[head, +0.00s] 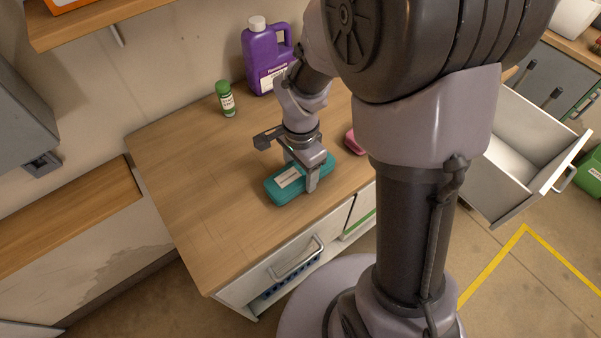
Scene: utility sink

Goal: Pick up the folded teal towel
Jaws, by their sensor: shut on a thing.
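The folded teal towel (279,193) lies on the wooden counter near its front edge, with a pale label on top. My gripper (303,181) points down over the towel's middle and is shut on it, one finger showing on the near side. The far finger and the towel's far side are partly hidden by my gripper. The towel looks to be at counter height; I cannot tell whether it is lifted.
A green-capped bottle (227,100) and a purple jug (262,58) stand at the back of the wooden counter (190,190). A pink item (354,142) lies right of the towel, partly hidden by my arm. An open drawer (515,165) juts out at right. The counter's left part is clear.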

